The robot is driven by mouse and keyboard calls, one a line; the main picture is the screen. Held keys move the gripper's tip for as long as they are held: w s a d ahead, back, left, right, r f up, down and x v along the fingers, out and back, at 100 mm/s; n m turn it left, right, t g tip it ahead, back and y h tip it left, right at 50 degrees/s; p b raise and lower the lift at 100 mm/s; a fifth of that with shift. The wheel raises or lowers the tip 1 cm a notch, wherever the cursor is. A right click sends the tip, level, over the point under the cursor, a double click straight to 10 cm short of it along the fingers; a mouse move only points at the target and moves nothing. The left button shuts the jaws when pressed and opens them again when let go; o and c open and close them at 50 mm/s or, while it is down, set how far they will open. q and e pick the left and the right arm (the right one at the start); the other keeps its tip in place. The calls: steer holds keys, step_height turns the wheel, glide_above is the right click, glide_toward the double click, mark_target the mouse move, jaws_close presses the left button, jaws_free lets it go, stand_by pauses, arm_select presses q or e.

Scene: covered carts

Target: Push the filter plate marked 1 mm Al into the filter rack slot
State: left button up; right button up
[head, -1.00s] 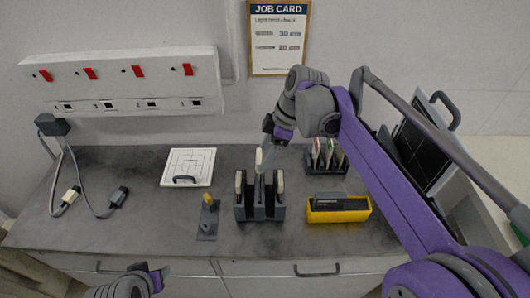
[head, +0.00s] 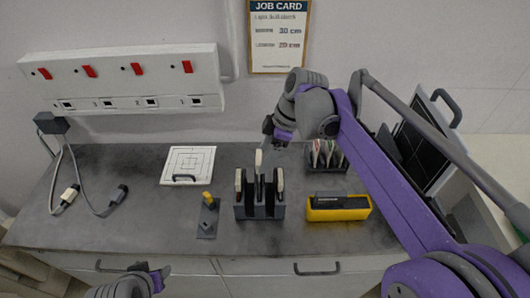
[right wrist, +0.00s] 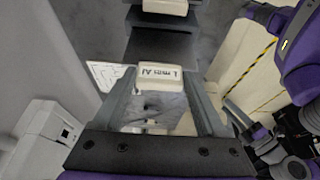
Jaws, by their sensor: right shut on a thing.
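The filter plate marked 1 mm Al (right wrist: 160,78) has a white labelled tab, which lies between the fingers of my right gripper (right wrist: 160,95) in the right wrist view. The right gripper also shows in the head view (head: 267,140), shut on the plate from above and behind. In the head view the plate's white tab (head: 259,158) stands over the middle of the dark filter rack (head: 262,212), higher than the tabs on either side. Its lower edge is hidden, so its depth in the slot cannot be told. My left gripper (head: 155,274) is at the bottom left, its opening unclear.
Other plates stand at the rack's left (head: 239,182) and right (head: 280,180). A yellow box (head: 340,213) is to the right, a dark holder (head: 327,160) behind it. A yellow-topped stand (head: 207,220) and a white square panel (head: 188,165) are left. The front left counter is clear.

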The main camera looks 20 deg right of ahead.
arm_select(q)
steer(key=shift+s+f+b, duration=0.35)
steer(key=shift+f+b, duration=0.3)
steer(key=shift+f, duration=0.25)
steer(key=shift+s+f+b, duration=0.3)
steer(key=shift+f+b, duration=0.35)
steer(key=shift+f, duration=0.3)
steer(key=shift+s+f+b, duration=0.35)
steer(key=shift+f+b, duration=0.3)
steer(key=shift+f, duration=0.25)
arm_select(e)
step_height(320, 180, down, 8)
steer(key=shift+f, duration=0.2)
steer(key=o, duration=1.4)
arm_select(q)
steer(key=shift+w+r+p, duration=0.15)
steer(key=shift+r+p, duration=0.25)
steer(key=shift+r, duration=0.1)
arm_select(e)
steer(key=v, duration=1.1)
